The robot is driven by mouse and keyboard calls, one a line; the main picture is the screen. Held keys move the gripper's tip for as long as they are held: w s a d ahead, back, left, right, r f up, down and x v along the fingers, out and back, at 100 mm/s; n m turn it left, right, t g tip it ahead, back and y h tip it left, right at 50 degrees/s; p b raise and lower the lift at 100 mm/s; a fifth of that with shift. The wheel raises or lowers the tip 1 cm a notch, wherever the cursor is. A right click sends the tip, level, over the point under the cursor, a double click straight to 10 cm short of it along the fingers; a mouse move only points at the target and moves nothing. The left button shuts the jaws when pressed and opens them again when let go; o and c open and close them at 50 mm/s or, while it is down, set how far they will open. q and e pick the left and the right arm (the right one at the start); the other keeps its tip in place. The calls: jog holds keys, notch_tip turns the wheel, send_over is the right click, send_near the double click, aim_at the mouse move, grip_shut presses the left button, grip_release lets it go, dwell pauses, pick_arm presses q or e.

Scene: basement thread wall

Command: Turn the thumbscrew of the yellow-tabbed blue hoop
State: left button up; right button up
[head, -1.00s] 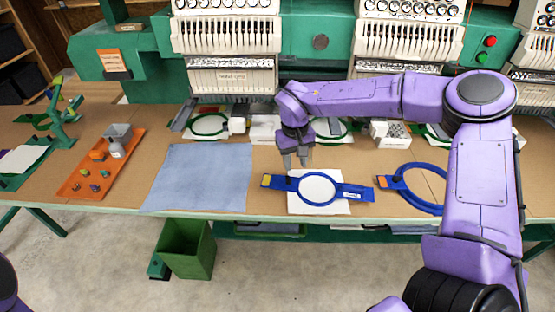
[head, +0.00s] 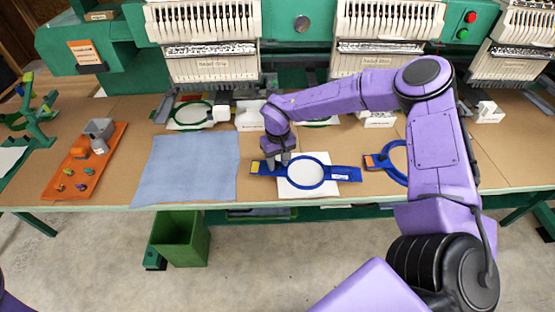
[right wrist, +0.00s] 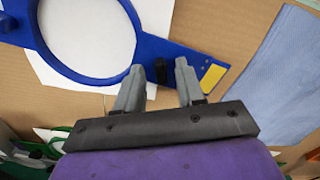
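The yellow-tabbed blue hoop (head: 326,172) lies flat on the table over a white sheet (head: 310,188). Its yellow tab (head: 256,167) is at its left end in the head view; the tab also shows in the right wrist view (right wrist: 212,76). A small black thumbscrew (right wrist: 160,70) stands on the hoop's arm between ring and tab. My right gripper (head: 278,164) is over that part of the hoop. In the right wrist view its two grey fingers (right wrist: 160,75) are apart, one on each side of the thumbscrew, with gaps visible. My left gripper is out of view.
An orange-tabbed blue hoop (head: 385,162) lies to the right, partly behind my right arm. A blue cloth (head: 188,168) lies to the left, then an orange tray (head: 80,172) with small parts. Embroidery machines (head: 212,65) stand behind. A green bin (head: 180,238) is below the table edge.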

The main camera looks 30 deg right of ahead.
jog(key=shift+w, duration=0.1)
grip_shut()
jog(key=shift+m, duration=1.5)
jog(key=m, duration=0.2)
jog(key=shift+m, duration=0.3)
jog(key=m, duration=0.5)
jog(key=shift+m, duration=0.3)
jog(key=m+b, duration=0.1)
jog(key=m, duration=0.5)
jog(key=shift+f, duration=0.1)
jog(key=m+b, duration=0.1)
jog(key=m, duration=0.5)
jog(key=shift+m, duration=0.4)
jog(key=shift+b, duration=0.3)
